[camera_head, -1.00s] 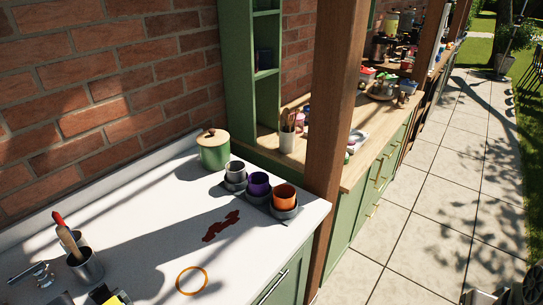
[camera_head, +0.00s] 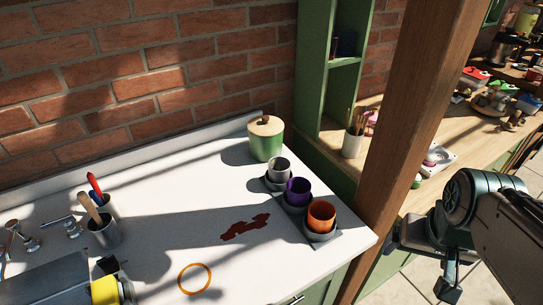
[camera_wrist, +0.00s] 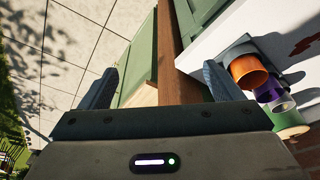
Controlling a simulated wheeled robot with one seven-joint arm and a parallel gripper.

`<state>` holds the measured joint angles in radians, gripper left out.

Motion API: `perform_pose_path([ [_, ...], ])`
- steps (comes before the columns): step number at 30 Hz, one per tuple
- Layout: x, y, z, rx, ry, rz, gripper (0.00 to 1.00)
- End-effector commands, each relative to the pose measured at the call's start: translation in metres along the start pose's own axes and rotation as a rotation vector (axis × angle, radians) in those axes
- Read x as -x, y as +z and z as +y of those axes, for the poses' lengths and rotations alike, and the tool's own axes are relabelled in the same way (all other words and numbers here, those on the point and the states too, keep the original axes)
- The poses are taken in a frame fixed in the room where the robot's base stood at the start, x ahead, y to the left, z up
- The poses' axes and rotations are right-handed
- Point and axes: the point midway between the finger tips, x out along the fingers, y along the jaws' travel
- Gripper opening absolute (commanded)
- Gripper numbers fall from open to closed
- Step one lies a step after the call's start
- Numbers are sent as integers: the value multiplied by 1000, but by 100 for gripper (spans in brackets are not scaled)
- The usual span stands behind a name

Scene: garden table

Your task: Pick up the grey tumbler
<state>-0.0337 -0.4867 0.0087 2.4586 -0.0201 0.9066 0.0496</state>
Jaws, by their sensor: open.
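The grey tumbler (camera_head: 278,168) stands upright at the back end of a dark three-place holder (camera_head: 330,238) on the white countertop. A purple tumbler (camera_head: 298,190) is in the middle place and an orange tumbler (camera_head: 321,215) in the front one. My gripper (camera_head: 420,270) is at the lower right, out past the counter's edge, apart from the tumblers. In the wrist view my gripper (camera_wrist: 161,70) is open with nothing between its fingers. The grey tumbler (camera_wrist: 281,104) shows there at the right, partly hidden behind the purple one.
A green canister with a wooden lid (camera_head: 266,138) stands close behind the grey tumbler. A wooden post (camera_head: 418,85) rises at the counter's right corner, near my arm. A red stain (camera_head: 245,227) and an orange ring (camera_head: 195,279) mark the countertop. Tool cups (camera_head: 105,231) stand left.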

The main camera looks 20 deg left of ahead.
Motion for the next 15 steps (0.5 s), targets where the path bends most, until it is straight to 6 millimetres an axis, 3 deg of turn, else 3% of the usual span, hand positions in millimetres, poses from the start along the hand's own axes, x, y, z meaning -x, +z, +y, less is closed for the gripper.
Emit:
perform_pose_path([
  [5, 6, -65, -37, 17, 29, 4, 86],
  [8, 6, -105, -76, 28, 40, 18, 86],
  [15, -8, -178, -193, 34, 38, 69, 86],
])
